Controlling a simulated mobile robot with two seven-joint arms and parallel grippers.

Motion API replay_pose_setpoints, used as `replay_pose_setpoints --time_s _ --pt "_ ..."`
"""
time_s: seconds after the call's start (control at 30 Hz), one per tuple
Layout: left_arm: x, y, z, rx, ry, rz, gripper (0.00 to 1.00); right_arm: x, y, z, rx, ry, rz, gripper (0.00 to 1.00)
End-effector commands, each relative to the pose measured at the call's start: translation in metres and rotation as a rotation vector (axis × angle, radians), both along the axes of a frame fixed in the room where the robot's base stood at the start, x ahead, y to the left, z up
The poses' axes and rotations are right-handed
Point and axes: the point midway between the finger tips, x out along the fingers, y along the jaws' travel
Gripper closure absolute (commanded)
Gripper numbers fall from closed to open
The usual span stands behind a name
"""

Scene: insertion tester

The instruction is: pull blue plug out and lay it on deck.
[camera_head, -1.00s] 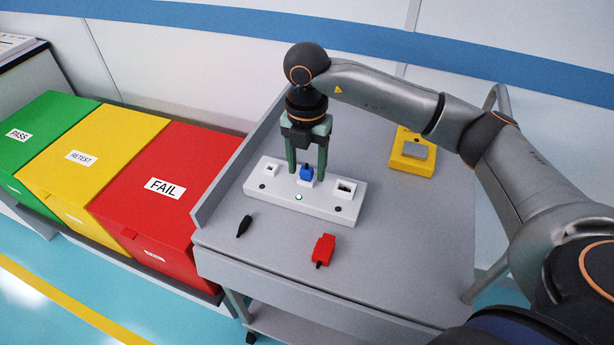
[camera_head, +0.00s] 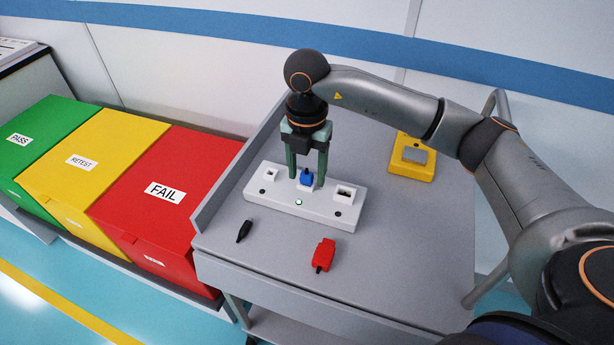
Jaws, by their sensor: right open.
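The blue plug (camera_head: 306,177) stands upright in the middle socket of the white socket block (camera_head: 274,200) on the grey deck (camera_head: 385,250). My right gripper (camera_head: 306,182) points down over the block, open, with one finger on each side of the blue plug. The left finger appears apart from the plug; whether the right finger touches it I cannot tell. The outer two sockets of the block are empty. My left gripper is not in view.
A black plug (camera_head: 244,230) and a red plug (camera_head: 323,255) lie on the deck in front of the block. A yellow device (camera_head: 412,158) sits at the back right. Green, yellow and red bins (camera_head: 170,210) stand left of the cart. The deck's right front is clear.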

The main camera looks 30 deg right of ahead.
Motion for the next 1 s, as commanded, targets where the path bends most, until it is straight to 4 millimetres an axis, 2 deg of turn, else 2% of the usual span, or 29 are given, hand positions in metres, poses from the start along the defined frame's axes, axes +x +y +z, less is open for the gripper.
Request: replay_pose_setpoints --time_s 0.4,0.93,1.0 --pt "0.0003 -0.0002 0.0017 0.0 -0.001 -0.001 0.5 0.0 0.0 -0.0001 0.0 0.0 0.0 0.4" --pt "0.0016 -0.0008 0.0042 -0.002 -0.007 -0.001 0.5 0.0 0.0 0.0001 0.0 0.0 0.0 0.98" --pt "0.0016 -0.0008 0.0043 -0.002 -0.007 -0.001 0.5 0.0 0.0 0.0001 0.0 0.0 0.0 1.0"
